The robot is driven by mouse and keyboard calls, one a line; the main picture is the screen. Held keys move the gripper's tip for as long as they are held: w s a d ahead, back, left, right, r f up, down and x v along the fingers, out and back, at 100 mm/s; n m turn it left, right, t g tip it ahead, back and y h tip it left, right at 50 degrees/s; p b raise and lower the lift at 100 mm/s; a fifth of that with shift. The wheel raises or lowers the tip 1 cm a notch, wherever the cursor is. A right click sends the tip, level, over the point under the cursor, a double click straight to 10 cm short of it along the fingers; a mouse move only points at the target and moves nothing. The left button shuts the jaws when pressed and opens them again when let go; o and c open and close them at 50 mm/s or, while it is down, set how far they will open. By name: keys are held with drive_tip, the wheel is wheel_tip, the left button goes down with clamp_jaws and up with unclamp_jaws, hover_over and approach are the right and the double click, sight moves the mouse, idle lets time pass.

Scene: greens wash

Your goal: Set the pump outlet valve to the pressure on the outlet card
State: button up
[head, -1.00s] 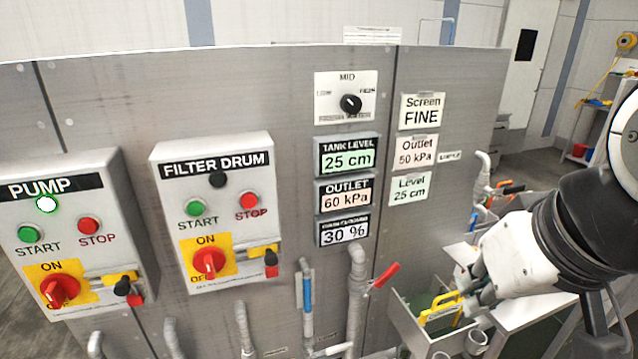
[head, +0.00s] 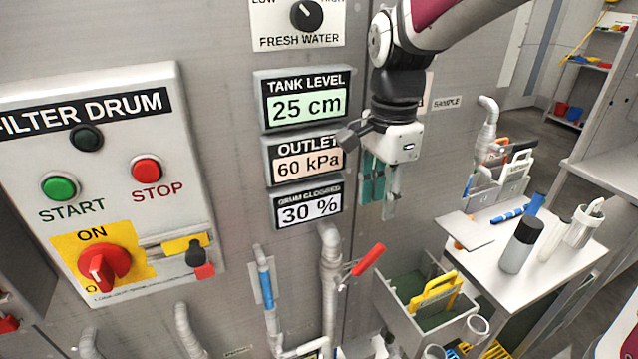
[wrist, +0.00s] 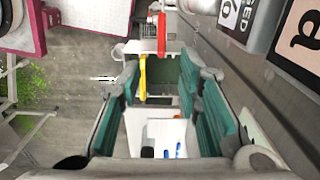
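The red valve lever (head: 368,260) sits on a grey pipe (head: 330,270) low on the panel in the head view. The lever slants up to the right. The outlet display (head: 306,162) reads 60 kPa. The outlet card is mostly hidden behind my arm now; the earlier head frame shows it reading 50 kPa. My gripper (head: 382,195) hangs pointing down, above and slightly right of the lever, apart from it. In the wrist view the green finger pads of my gripper (wrist: 168,120) are wide apart with nothing held. The red lever (wrist: 161,35) shows beyond the fingers.
The tank level display (head: 305,100) reads 25 cm and the drum clogging display (head: 308,208) reads 30 %. A grey bin (head: 400,318) with a yellow-handled tool (head: 436,290) stands below my gripper. A side table (head: 480,258) with bottles is at the right. A blue-handled pipe (head: 265,285) is left of the lever.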

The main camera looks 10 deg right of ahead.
sight(371, 252)
drive_tip(key=f, duration=1.4)
drive_tip(key=shift+w+f, duration=0.1)
drive_tip(key=shift+w, duration=0.1)
clamp_jaws()
